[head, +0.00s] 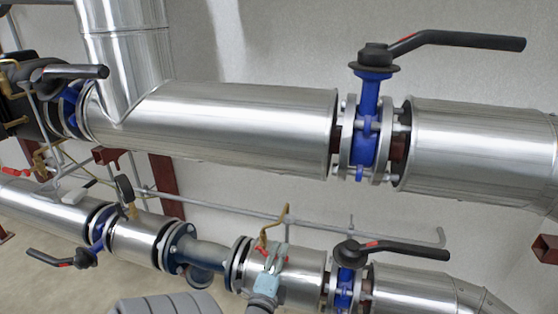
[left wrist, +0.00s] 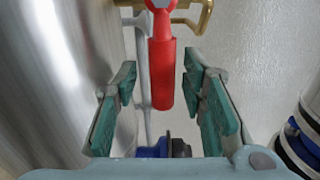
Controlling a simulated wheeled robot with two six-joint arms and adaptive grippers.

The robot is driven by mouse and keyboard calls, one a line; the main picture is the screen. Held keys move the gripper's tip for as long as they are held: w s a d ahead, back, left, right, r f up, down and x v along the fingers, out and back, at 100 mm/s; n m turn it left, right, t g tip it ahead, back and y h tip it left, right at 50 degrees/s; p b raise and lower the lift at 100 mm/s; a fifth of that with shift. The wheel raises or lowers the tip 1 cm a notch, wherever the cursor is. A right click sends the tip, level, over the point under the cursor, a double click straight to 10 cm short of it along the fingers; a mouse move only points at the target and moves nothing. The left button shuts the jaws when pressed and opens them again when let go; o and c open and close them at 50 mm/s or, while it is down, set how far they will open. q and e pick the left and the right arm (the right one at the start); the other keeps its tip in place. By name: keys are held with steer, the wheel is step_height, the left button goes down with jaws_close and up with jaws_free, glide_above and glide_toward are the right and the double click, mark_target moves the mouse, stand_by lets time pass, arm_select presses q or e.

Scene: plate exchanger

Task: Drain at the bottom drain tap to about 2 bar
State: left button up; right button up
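A small tap with brass bent pipe (head: 275,222) stands on the lower silver pipe in the head view. Its red lever (left wrist: 162,75) shows large in the left wrist view, pointing toward the camera, with brass parts (left wrist: 203,17) behind it. My left gripper (head: 272,257) is at this tap, over the lower pipe. In the left wrist view my left gripper (left wrist: 160,88) is open, its teal fingers on both sides of the red lever with visible gaps. A gauge (head: 125,188) is seen nearly edge-on; its reading cannot be told. My right gripper is not in view.
Butterfly valves with black levers stand close by: lower right (head: 390,247), upper right (head: 460,40), lower left (head: 50,258) and upper left (head: 70,72). The big upper silver pipe (head: 240,120) runs above. Another red lever (head: 15,172) is at the far left.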

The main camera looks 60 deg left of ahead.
arm_select(q)
steer(key=v, duration=1.2)
steer(key=shift+d, duration=0.1)
